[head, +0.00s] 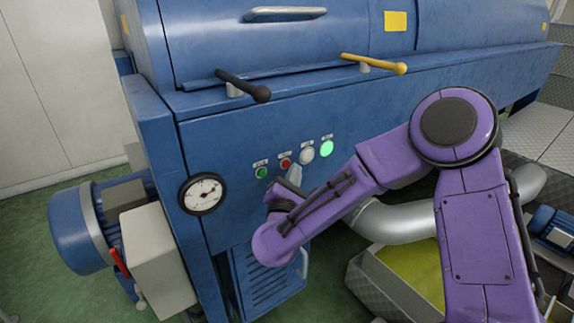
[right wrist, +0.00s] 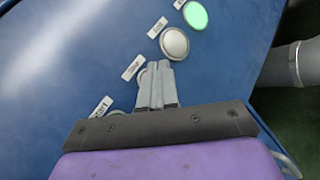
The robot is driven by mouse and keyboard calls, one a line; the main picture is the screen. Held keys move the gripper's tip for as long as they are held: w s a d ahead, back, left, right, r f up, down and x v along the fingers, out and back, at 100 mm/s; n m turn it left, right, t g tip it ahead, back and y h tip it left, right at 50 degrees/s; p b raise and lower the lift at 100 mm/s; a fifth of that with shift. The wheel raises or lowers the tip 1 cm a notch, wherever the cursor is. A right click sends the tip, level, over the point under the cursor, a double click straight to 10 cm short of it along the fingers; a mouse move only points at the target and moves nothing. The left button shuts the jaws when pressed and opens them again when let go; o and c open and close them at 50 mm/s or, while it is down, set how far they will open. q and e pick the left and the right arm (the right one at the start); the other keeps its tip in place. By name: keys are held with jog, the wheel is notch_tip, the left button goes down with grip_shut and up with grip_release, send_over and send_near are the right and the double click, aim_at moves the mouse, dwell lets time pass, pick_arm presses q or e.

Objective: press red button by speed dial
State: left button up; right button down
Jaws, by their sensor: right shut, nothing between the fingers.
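The red button (head: 286,163) sits on the blue machine panel, between a green button (head: 262,172) and the pale speed dial (head: 307,154). My right gripper (head: 295,173) is shut and empty, its tips close to the red button. In the right wrist view the closed fingers (right wrist: 158,72) cover the red button's place, below the speed dial (right wrist: 174,42). Only part of a pale ring shows beside them. Whether the tips touch the button I cannot tell. My left gripper is not in view.
A lit green lamp (head: 327,148) is right of the dial. A pressure gauge (head: 203,194) is at the left of the panel. Black (head: 243,86) and yellow (head: 375,64) handles stick out above. A grey pipe (head: 395,222) runs below, behind my arm.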

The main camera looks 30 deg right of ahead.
dwell(0.3)
jog(key=shift+w+b, duration=0.45)
jog(key=shift+w+b, duration=0.3)
dwell(0.4)
jog(key=shift+s, duration=0.15)
dwell(0.3)
jog(key=shift+s, duration=0.6)
